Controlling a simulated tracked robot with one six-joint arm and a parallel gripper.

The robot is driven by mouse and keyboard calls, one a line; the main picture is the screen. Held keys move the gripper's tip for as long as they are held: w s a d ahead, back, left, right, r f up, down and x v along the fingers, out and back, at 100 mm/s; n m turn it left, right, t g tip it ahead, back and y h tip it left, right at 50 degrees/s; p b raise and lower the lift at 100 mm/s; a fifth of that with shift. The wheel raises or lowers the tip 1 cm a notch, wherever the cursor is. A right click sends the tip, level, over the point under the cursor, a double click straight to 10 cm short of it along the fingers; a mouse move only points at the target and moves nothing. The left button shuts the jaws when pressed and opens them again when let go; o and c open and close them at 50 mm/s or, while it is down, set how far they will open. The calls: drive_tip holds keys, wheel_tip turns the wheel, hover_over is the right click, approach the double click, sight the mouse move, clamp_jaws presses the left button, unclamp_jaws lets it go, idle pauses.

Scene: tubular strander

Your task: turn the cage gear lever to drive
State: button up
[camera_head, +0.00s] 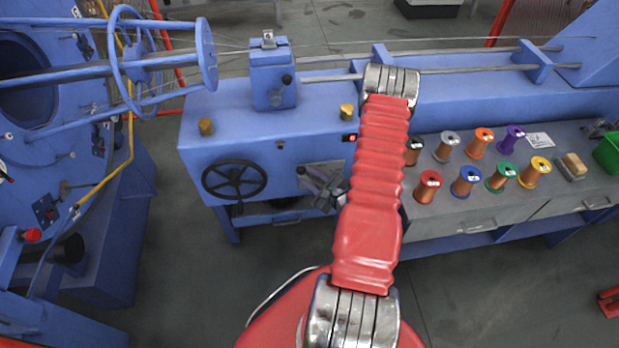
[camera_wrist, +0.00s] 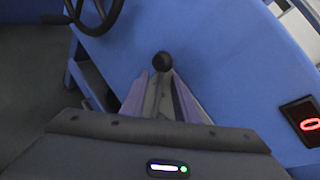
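In the wrist view a round black knob (camera_wrist: 163,61), apparently the end of the cage gear lever, stands out from the blue machine panel. My gripper's two fingers (camera_wrist: 160,78) point at it, apart from each other, with the knob at or just past the tips. I cannot tell whether they touch it. In the head view my gripper (camera_head: 318,188) is small and dark in front of a grey plate (camera_head: 322,172) on the panel. My red arm sleeve hides what is right of it. The lever's shaft and position marks are not readable.
A black handwheel (camera_head: 234,180) is left of my gripper, and a red-lit display (camera_head: 349,138) is above it; that display also shows in the wrist view (camera_wrist: 306,122). A grey bench (camera_head: 455,205) with several coloured spools stands right. Open floor lies in front.

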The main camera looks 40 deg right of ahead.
drive_tip(key=shift+c, duration=0.3)
clamp_jaws()
idle(0.3)
